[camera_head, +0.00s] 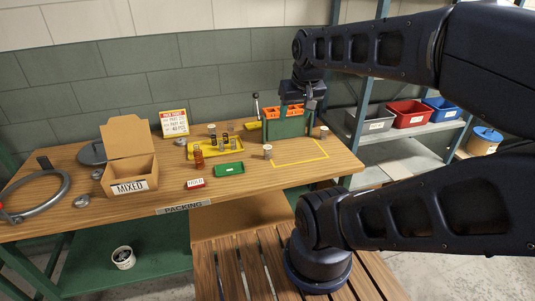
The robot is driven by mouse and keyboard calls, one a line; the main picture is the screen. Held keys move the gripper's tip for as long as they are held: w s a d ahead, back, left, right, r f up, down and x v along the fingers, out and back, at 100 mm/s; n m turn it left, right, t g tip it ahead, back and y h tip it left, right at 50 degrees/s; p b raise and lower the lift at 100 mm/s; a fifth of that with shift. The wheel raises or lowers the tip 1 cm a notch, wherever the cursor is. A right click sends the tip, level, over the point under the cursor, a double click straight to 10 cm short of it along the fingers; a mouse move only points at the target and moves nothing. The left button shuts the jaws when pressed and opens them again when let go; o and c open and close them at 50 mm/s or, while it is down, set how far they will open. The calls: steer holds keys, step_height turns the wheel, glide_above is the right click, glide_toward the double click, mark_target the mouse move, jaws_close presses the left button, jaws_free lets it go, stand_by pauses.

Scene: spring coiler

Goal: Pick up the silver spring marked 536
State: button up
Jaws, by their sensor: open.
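Several small springs stand in and around a yellow tray (232,152) on the wooden table. Silver-looking springs (232,142) stand in the tray, and a copper-coloured one (198,158) stands at its left end. A short pale cylinder (267,152) stands right of the tray, and another (324,132) stands farther right. Markings are too small to read, so I cannot tell which one is 536. My gripper (312,101) hangs above the right part of the table, by a green rack with orange bins, and is open. It appears empty and apart from the springs.
A green tray (229,169) and a red HOLD block (195,183) lie in front. A cardboard box marked MIXED (130,180) stands left, before a sign (174,123). The green rack (287,124) stands behind. A yellow-outlined area (308,152) is clear. Coloured bins (409,113) sit on right shelving.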

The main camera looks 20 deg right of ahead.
steer(key=shift+w, duration=0.15)
steer(key=m+g+h, duration=0.2)
steer(key=m+g, duration=0.3)
steer(key=m, duration=1.3)
glide_above(267, 147)
steer(key=a, duration=0.1)
steer(key=f, duration=2.1)
steer(key=shift+s+f, duration=0.25)
steer(key=shift+s, duration=0.1)
steer(key=shift+w+f+m, duration=0.2)
steer(key=shift+f+m, duration=0.2)
steer(key=shift+f, duration=0.15)
steer(key=shift+w+d+f, duration=0.1)
steer(key=shift+d+f, duration=0.15)
steer(key=shift+f, duration=1.45)
steer(key=shift+s+d+f, duration=0.1)
steer(key=shift+d+f, duration=0.15)
steer(key=shift+f, duration=1.5)
steer(key=shift+w+d+f, duration=0.1)
steer(key=shift+d+f, duration=0.15)
steer(key=shift+f, duration=1.45)
steer(key=c, duration=1.1)
